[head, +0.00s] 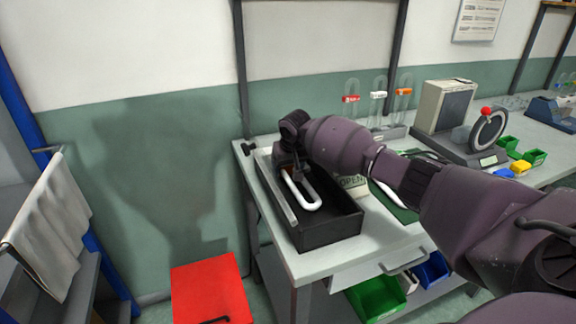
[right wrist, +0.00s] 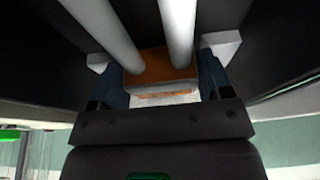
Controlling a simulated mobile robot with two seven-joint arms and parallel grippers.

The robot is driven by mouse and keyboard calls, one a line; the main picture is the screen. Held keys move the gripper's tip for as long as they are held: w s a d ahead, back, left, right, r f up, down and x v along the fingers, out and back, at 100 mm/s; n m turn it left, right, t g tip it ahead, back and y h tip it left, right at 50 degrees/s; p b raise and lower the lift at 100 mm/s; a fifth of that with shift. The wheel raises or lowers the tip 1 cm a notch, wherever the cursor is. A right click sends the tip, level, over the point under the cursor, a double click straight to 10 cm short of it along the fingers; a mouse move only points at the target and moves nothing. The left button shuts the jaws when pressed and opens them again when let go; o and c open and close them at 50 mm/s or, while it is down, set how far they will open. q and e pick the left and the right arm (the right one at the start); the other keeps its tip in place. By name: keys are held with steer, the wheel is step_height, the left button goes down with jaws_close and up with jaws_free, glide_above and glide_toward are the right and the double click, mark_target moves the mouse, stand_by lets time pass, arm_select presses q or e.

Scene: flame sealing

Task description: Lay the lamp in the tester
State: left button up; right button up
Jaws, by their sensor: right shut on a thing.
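The lamp is a white U-shaped tube (head: 309,197) with an orange base (right wrist: 160,72). My right gripper (head: 291,168) is shut on the base, and a finger shows on each side of it in the right wrist view. The tester appears to be the black open-topped box (head: 330,236) at the front left of the bench. The lamp is over or inside this box, its bend towards the box's near end. Whether it touches the floor of the box cannot be told. Dark surfaces surround the tubes in the right wrist view. My left gripper is not in view.
An OPEN sign (head: 352,182) stands right of the box, partly behind my right arm. Lamps with red, white and orange bases stand in a rack (head: 393,132) at the back. A dial device (head: 487,135) and small colored bins (head: 535,157) are further right. A red surface (head: 212,290) is below left.

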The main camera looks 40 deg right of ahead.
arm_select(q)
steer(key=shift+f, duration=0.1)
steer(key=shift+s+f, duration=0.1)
arm_select(e)
steer(key=o, duration=1)
steer(key=shift+o, duration=0.3)
steer(key=shift+s+r, duration=0.1)
steer(key=shift+r, duration=0.3)
arm_select(q)
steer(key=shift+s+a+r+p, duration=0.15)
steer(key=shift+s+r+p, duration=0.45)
steer(key=shift+p, duration=0.65)
arm_select(e)
steer(key=d+v, duration=0.1)
steer(key=v, duration=0.9)
steer(key=shift+a, duration=0.45)
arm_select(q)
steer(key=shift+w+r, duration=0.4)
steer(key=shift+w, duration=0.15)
